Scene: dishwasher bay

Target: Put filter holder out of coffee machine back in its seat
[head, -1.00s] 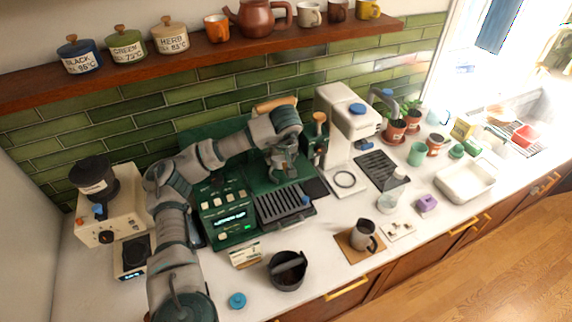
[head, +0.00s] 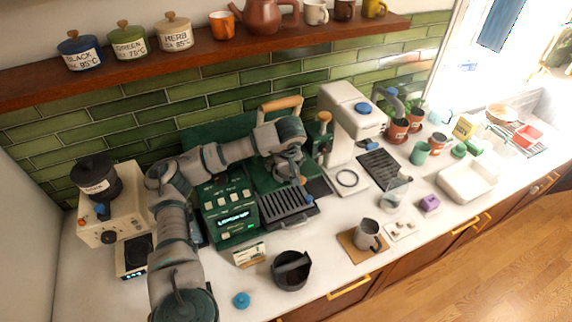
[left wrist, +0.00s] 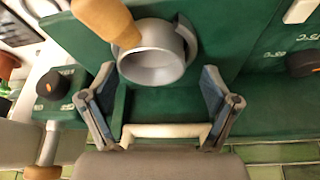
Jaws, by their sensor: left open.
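The green coffee machine (head: 222,214) stands against the tiled wall in the head view. My left gripper (head: 288,172) is in front of its brew area. In the left wrist view, my left gripper (left wrist: 158,72) is open, one finger on each side. A grey round metal cup or ring (left wrist: 155,62) with a wooden handle (left wrist: 104,20) lies between and just beyond the fingertips; it looks like the filter holder. Whether it sits fully in its seat cannot be told. In the head view my gripper hides it. My right gripper is not in view.
A black knock box (head: 291,270) stands in front of the machine, with a blue lid-like piece (head: 241,300) beside it. A white machine (head: 345,125) stands to the right, a grinder (head: 105,205) to the left. A shelf (head: 190,58) runs above.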

